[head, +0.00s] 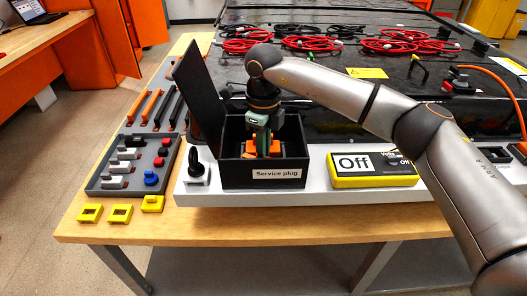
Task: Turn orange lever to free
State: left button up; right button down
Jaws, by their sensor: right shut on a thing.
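The orange lever (274,147) sits inside the open black box (232,173) labelled "Service plug". Its black lid (203,85) stands raised at the left. My right gripper (262,140) reaches down into the box from above and is shut on the orange lever. The fingers and wrist hide part of the lever, so its exact angle is hard to tell. My left gripper is not in view.
A yellow box reading "Off" (352,162) is right of the service plug box. A black knob (196,168) stands at its left. A grey tray (108,184) and yellow frames (120,213) lie left. Red cables (312,43) lie behind.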

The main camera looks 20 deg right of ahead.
jog(key=n, duration=0.5)
jog(key=shift+n, duration=0.4)
dwell(0.4)
jog(key=c, duration=0.9)
grip_release()
notch_tip(320, 180, up, 13)
jog(key=shift+f+b, duration=0.2)
jog(key=shift+b, duration=0.35)
